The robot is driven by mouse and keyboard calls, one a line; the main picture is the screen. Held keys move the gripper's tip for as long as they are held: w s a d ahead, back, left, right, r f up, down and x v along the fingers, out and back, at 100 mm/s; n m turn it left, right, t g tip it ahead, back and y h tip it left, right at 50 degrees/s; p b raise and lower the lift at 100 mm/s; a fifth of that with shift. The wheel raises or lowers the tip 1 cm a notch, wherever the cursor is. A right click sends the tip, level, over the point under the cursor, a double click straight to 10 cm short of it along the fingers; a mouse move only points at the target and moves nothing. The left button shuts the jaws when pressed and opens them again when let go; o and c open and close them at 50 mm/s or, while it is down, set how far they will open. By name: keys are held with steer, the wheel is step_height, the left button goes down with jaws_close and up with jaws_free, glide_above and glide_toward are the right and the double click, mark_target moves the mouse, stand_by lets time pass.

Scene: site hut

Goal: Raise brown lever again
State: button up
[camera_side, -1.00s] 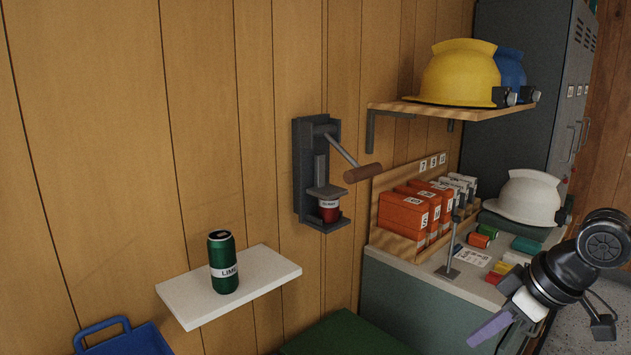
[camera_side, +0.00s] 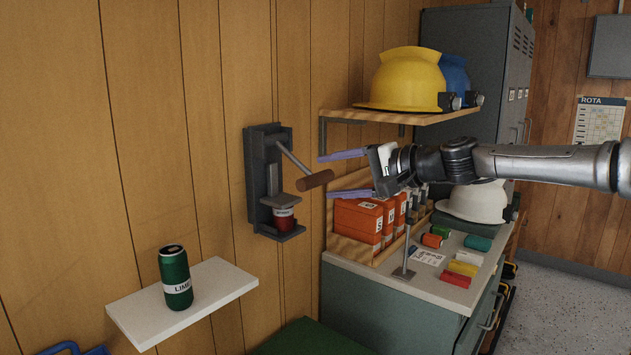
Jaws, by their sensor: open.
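The brown lever (camera_side: 316,180) is a wooden grip on a grey metal rod. It slopes down and to the right from the dark wall-mounted can press (camera_side: 251,180). A red can (camera_side: 284,219) stands in the press under its plate. My gripper (camera_side: 322,176) is open and empty, its two purple fingers pointing left. In the picture one finger lies above the lever grip and the other below it. I cannot tell whether the fingers touch the grip.
A green can (camera_side: 176,278) stands on a white shelf (camera_side: 225,288) at lower left. A wooden shelf (camera_side: 335,114) with a yellow helmet (camera_side: 402,80) is above my gripper. Orange boxes (camera_side: 357,220) in a wooden rack and a counter (camera_side: 380,273) are below.

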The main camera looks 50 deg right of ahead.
steer(key=m+h, duration=0.1)
glide_toward(312, 183)
steer(key=w, duration=0.2)
steer(key=shift+f+x, duration=0.15)
steer(key=shift+x, duration=2.25)
steer(key=shift+f+x, duration=0.1)
steer(key=shift+x, duration=2.3)
steer(key=shift+s, duration=0.1)
steer(key=c, duration=1)
steer(key=r, duration=0.1)
steer(key=s+r, duration=0.1)
steer(key=r, duration=0.2)
steer(key=shift+s, duration=0.25)
steer(key=shift+r, duration=0.1)
steer(key=shift+s+r, duration=0.15)
steer(key=shift+r, duration=0.75)
steer(key=shift+s+r, duration=0.1)
steer(key=shift+r, duration=0.8)
